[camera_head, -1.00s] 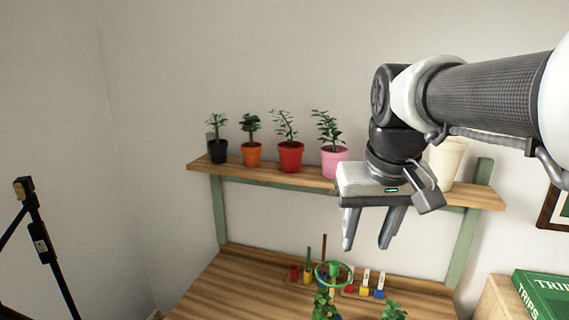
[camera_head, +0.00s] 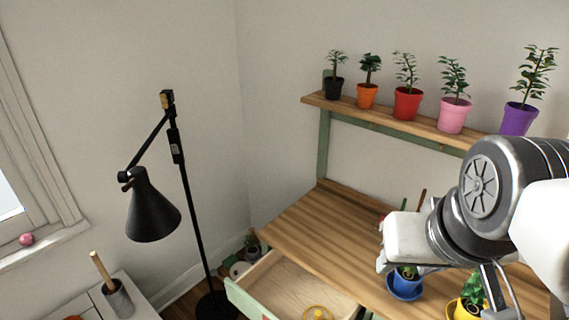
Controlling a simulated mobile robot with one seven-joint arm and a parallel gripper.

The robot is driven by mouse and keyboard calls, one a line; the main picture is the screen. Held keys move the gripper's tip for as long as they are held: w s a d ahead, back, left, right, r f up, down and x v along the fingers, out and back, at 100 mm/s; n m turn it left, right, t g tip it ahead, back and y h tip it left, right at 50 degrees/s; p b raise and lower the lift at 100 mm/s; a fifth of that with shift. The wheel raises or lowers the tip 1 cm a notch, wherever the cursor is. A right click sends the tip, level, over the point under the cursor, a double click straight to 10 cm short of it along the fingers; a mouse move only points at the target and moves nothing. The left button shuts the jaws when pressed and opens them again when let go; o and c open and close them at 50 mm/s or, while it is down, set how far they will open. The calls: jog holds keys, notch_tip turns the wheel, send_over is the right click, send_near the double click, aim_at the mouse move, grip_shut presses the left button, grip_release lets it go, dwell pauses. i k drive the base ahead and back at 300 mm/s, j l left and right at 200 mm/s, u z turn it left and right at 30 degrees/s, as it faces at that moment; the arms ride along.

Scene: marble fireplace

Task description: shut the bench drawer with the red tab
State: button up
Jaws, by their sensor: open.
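The wooden bench (camera_head: 315,221) has a drawer (camera_head: 290,284) standing open at its front left. The drawer's green front (camera_head: 247,301) faces lower left, and its lower part is cut off by the picture's bottom edge. A small reddish patch (camera_head: 268,317) shows on that front at the very edge; I cannot tell its full shape. A yellow round thing (camera_head: 318,313) lies inside the drawer. My gripper (camera_head: 384,262) is above the bench top, right of the drawer and apart from it. It is open; its fingers are mostly hidden.
A black floor lamp (camera_head: 153,212) stands left of the bench. Potted plants line the shelf (camera_head: 392,119). A blue pot (camera_head: 405,285) and a yellow pot (camera_head: 467,309) stand below my arm. A white cabinet (camera_head: 75,306) with a grey cup (camera_head: 118,298) is at lower left.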

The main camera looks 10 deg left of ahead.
aim_at(276, 287)
jog(key=j+u, duration=0.15)
jog(key=u, duration=0.7)
jog(key=i+j+z, duration=0.2)
jog(key=j, duration=0.35)
jog(key=k, duration=0.1)
